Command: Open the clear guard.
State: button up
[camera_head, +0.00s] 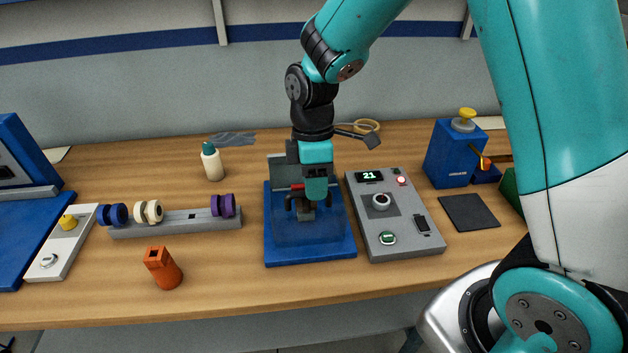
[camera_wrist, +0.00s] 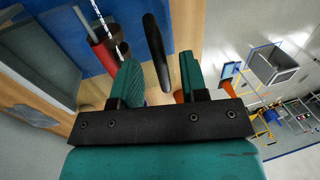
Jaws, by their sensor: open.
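The clear guard (camera_head: 306,232) is a see-through cover on the blue base (camera_head: 311,256) in the middle of the bench. It appears lowered over the base, but its edges are faint. My gripper (camera_head: 316,192) is over the guard and hides part of it. In the wrist view my gripper (camera_wrist: 159,75) is open, with a black curved bar (camera_wrist: 154,48), likely the guard's handle, showing between and beyond its two green fingers. I cannot tell whether the fingers touch it. A red part (camera_wrist: 105,56) shows beside the left finger.
A grey control box (camera_head: 408,228) with a lit display stands close on the right. A grey rail (camera_head: 180,223) with spools lies to the left. An orange block (camera_head: 163,268) stands front left. A blue box (camera_head: 447,158) is back right. Bare wood lies between the orange block and base.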

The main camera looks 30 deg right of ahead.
jog(key=shift+f, duration=0.3)
grip_shut()
jog(key=shift+r, duration=0.2)
